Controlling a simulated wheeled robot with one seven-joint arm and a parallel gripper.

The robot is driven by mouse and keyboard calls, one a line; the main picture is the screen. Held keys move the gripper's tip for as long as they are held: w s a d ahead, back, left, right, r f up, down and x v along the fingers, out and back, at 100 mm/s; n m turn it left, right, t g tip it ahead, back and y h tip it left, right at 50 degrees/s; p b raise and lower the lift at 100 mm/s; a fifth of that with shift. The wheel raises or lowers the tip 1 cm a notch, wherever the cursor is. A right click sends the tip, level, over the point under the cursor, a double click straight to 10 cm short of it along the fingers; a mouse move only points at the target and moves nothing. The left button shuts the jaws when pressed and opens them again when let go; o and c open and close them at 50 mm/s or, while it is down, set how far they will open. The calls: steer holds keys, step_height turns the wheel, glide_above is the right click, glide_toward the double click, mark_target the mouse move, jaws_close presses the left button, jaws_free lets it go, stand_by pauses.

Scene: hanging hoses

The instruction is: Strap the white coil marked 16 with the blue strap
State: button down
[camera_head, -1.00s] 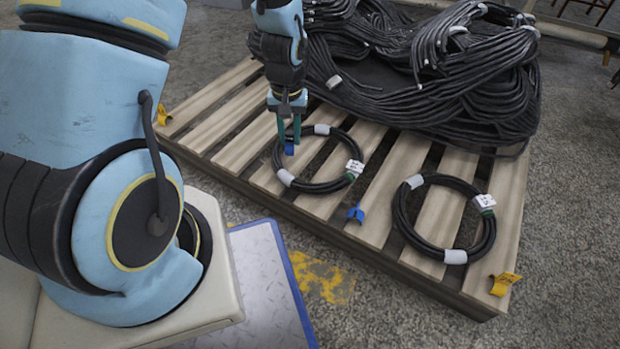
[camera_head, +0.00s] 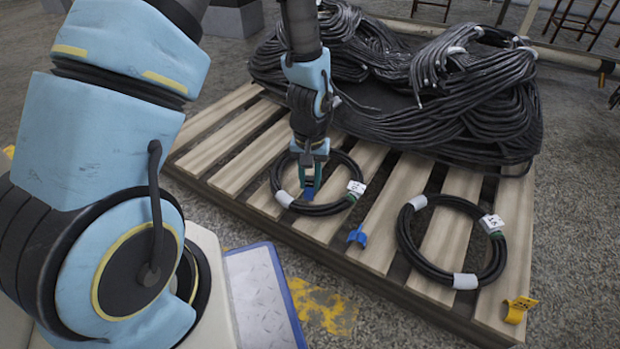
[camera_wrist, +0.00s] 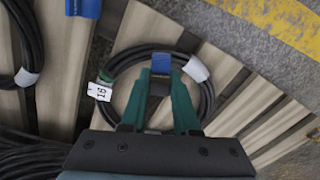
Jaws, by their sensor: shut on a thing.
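The coil marked 16 (camera_head: 340,207) is a black cable ring with white bands and a white tag on the pallet. In the wrist view the coil (camera_wrist: 207,98) lies beneath my gripper, and its tag (camera_wrist: 98,91) reads 16. The fingers partly hide the coil.
A second black coil (camera_head: 425,267) with white bands and a tag lies to the right. Another blue strap (camera_head: 357,236) lies on the pallet (camera_head: 398,190) between the coils. A large heap of black hoses (camera_head: 470,100) covers the back.

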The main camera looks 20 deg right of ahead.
mark_target(310, 205)
steer(key=shift+f+b, duration=0.95)
steer(key=shift+f, duration=0.9)
steer(key=shift+f, duration=0.4)
steer(key=shift+f, duration=0.7)
steer(key=shift+f+b, duration=0.75)
steer(key=shift+f, duration=0.2)
stand_by(0.5)
steer(key=shift+w+f+b, duration=0.1)
steer(key=shift+f+b, duration=0.4)
steer(key=shift+f, duration=0.15)
stand_by(0.4)
steer(key=c, duration=0.9)
jaws_free()
steer(key=o, duration=0.3)
steer(key=shift+r, duration=0.3)
step_height(310, 205, up, 12)
steer(key=p, duration=0.7)
steer(key=shift+r, duration=0.25)
